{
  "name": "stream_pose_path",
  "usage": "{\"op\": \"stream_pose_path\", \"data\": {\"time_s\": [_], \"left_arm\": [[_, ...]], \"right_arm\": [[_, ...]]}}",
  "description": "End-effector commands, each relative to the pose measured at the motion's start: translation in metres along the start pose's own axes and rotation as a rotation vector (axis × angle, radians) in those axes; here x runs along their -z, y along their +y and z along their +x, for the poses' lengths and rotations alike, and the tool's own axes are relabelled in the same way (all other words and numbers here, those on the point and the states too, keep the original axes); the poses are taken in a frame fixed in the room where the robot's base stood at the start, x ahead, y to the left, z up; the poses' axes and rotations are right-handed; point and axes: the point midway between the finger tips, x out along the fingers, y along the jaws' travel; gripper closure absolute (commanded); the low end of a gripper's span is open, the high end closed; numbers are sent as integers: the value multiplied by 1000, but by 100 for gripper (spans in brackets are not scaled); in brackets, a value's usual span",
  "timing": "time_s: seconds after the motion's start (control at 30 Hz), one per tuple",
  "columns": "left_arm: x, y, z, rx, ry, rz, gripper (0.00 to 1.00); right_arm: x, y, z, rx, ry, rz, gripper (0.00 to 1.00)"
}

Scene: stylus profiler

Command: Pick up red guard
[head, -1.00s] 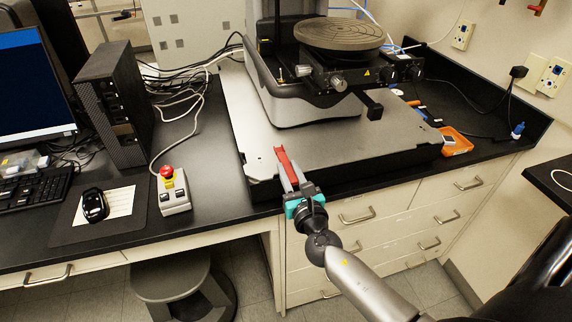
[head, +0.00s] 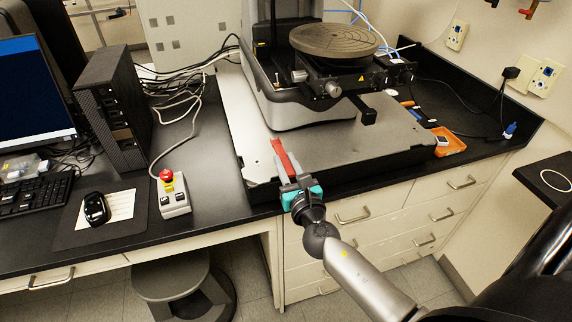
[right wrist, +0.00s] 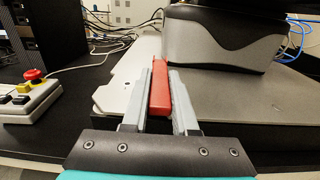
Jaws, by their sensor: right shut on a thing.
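The red guard (head: 284,158) is a long narrow red piece at the front left part of the profiler's grey base plate (head: 350,150). My right gripper (head: 287,172) is shut on it, with a finger on each side. In the right wrist view the red guard (right wrist: 160,88) lies between the two grey fingers (right wrist: 160,100) and points away from the palm. Whether it touches the plate or is just above it, I cannot tell. My left gripper is not in view.
The profiler (head: 300,100) with its round stage (head: 338,38) stands behind the guard. A control box with a red emergency button (head: 166,175) is to the left, beside a mouse (head: 95,208). An orange tray (head: 449,142) is at right. The plate's front right is clear.

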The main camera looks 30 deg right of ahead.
Motion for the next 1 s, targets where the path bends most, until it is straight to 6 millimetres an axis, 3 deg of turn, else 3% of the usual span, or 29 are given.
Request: {"op": "stream_pose_path", "data": {"time_s": [0.03,0.6,0.8,1.0], "left_arm": [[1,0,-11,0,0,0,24],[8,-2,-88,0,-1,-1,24],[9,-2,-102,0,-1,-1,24],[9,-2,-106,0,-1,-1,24]], "right_arm": [[-14,0,0,0,-2,-1,100],[-124,0,0,-1,-4,-3,100],[-151,0,0,0,-4,-3,100],[-162,0,0,0,-1,-3,100]]}}
